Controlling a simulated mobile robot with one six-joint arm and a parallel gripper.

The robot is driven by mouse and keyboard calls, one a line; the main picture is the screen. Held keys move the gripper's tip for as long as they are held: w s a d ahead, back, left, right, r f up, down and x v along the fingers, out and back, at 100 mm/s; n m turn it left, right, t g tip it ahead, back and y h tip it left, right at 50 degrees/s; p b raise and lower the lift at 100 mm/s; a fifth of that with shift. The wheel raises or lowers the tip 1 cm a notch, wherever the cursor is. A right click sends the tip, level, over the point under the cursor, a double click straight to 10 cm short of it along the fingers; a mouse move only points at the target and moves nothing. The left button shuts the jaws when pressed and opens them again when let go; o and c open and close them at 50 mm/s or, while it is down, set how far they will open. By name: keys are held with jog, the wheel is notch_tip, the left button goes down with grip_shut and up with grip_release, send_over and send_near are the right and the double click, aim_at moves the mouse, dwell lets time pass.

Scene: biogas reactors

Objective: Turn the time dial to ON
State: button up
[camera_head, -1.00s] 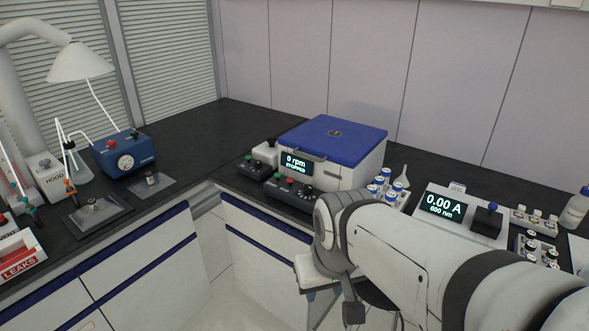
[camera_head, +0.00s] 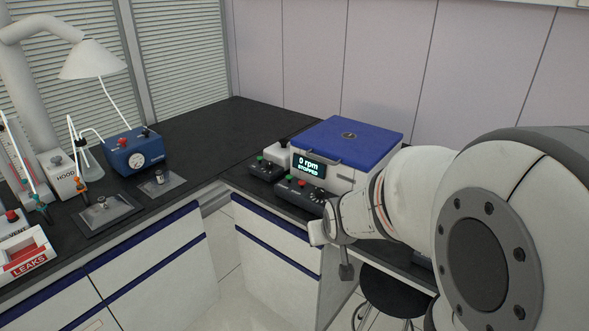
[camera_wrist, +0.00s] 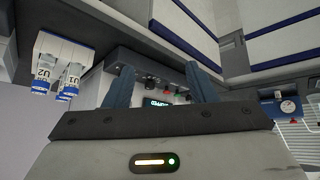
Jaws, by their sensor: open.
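The black control box (camera_head: 290,190) stands in front of the centrifuge (camera_head: 345,150), whose display reads 0 rpm, STOPPED. The box carries a green button, a red button and a dark dial (camera_head: 316,197) with pale marks at its right end. I cannot read the dial's setting. In the wrist view the scene is upside down. My gripper (camera_wrist: 158,68) is open, its blue fingers apart with nothing between them. The box (camera_wrist: 140,66) and its dark dial (camera_wrist: 150,82) show beyond the fingers, apart from them. In the head view my wrist is just right of the box; the fingertips are not clear.
A smaller control box (camera_head: 266,168) with a green button stands left of the black one. White-and-blue vials (camera_wrist: 62,65) are near my gripper's left in the wrist view. A stool (camera_head: 395,295) stands below the bench. The bench corner (camera_head: 215,150) is clear.

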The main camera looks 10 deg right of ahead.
jog(key=w+d+f+t, duration=0.6)
jog(key=w+d, duration=0.1)
jog(key=w+d+f+t, duration=0.3)
jog(key=w, duration=0.1)
jog(key=shift+w+d+m+h, duration=0.25)
jog(key=shift+d+m+h, duration=0.05)
jog(key=shift+d+h, duration=0.1)
jog(key=shift+s+d+f+t, duration=0.25)
jog(key=shift+d+t, duration=0.1)
jog(key=shift+t, duration=0.35)
jog(key=shift+w+d+p, duration=0.15)
jog(key=shift+w+p, duration=0.2)
jog(key=shift+w, duration=0.9)
jog(key=shift+w+d+p, duration=0.2)
jog(key=shift+w+p, duration=0.15)
jog(key=shift+w, duration=0.95)
jog(key=shift+w+d+p, duration=0.15)
jog(key=shift+w+p, duration=0.2)
jog(key=shift+w, duration=0.9)
jog(key=shift+r, duration=0.1)
jog(key=shift+c, duration=0.4)
jog(key=c, duration=0.9)
